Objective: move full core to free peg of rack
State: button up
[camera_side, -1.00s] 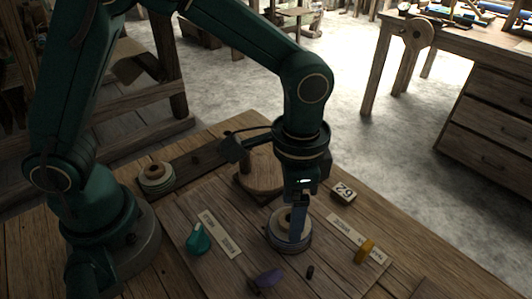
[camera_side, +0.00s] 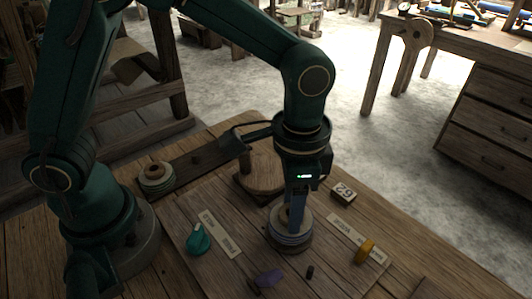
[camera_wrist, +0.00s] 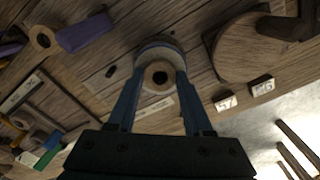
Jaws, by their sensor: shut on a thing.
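My gripper (camera_side: 296,228) is shut on a wooden core (camera_side: 285,213) wound with bluish-grey thread, over the plank table. In the wrist view the core (camera_wrist: 158,75) sits between the two blue fingertips (camera_wrist: 157,88), with its dark centre hole facing the camera. It looks upright. A wooden rim shows beneath the thread in the side view; whether it clears the surface is hard to tell. A dark board (camera_side: 205,160) that looks like the rack runs behind, with another wound core (camera_side: 157,176) at its left end. A free peg is not clearly visible.
A round wooden disc (camera_side: 262,172) stands behind my gripper. A numbered block (camera_side: 344,192) is to the right. A teal piece (camera_side: 199,239), purple piece (camera_side: 270,277), small dark peg (camera_side: 310,271) and yellow ring (camera_side: 365,251) lie around, near labelled strips.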

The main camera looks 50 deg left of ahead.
jog(key=shift+r, duration=2)
jog(key=shift+r, duration=0.2)
notch_tip(320, 180, up, 5)
jog(key=w+a+n, duration=0.2)
jog(key=a+n, duration=0.2)
jog(key=a, duration=0.8)
jog(key=s+a+n, duration=0.3)
jog(key=a, duration=0.5)
jog(key=s+a+n, duration=0.3)
jog(key=a, duration=0.4)
jog(key=shift+m, duration=0.3)
jog(key=shift+w+d+f, duration=0.1)
jog(key=shift+w+f, duration=0.05)
jog(key=shift+f, duration=2.55)
jog(key=shift+w+d+f, duration=0.1)
jog(key=shift+f, duration=2.55)
